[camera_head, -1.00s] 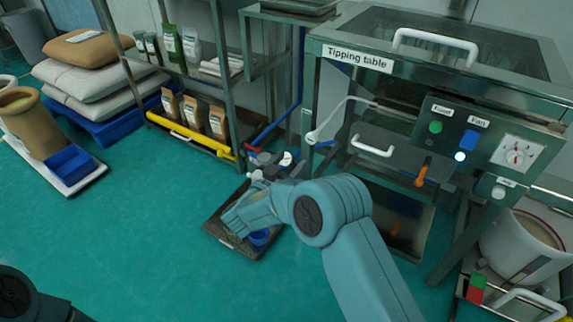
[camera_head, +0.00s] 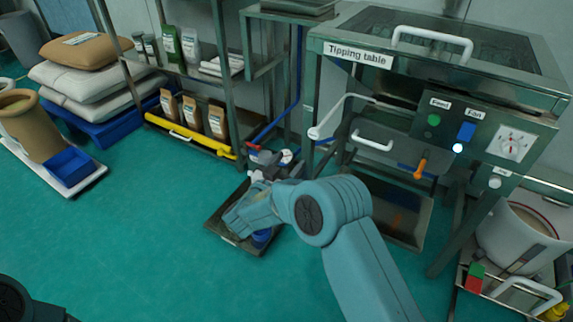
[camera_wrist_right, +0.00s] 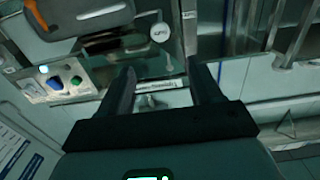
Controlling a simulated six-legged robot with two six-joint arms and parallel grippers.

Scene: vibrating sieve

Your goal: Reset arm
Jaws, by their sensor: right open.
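My right arm reaches in from the lower right in the head view, and its gripper (camera_head: 262,176) is beyond the wrist, partly hidden by it, above a dark tray on the floor. In the right wrist view, the two dark fingers of my right gripper (camera_wrist_right: 165,85) stand apart with nothing between them. The tipping table (camera_head: 345,55) is beyond the gripper. My left gripper is not in view; only a dark part of mine shows at the lower left.
The dark tray (camera_head: 222,236) with a blue item lies under my right wrist. A shelf rack (camera_head: 215,60) with bags stands behind. A control panel (camera_head: 465,150) and a white bucket (camera_head: 500,240) are at the right. The green floor at left centre is clear.

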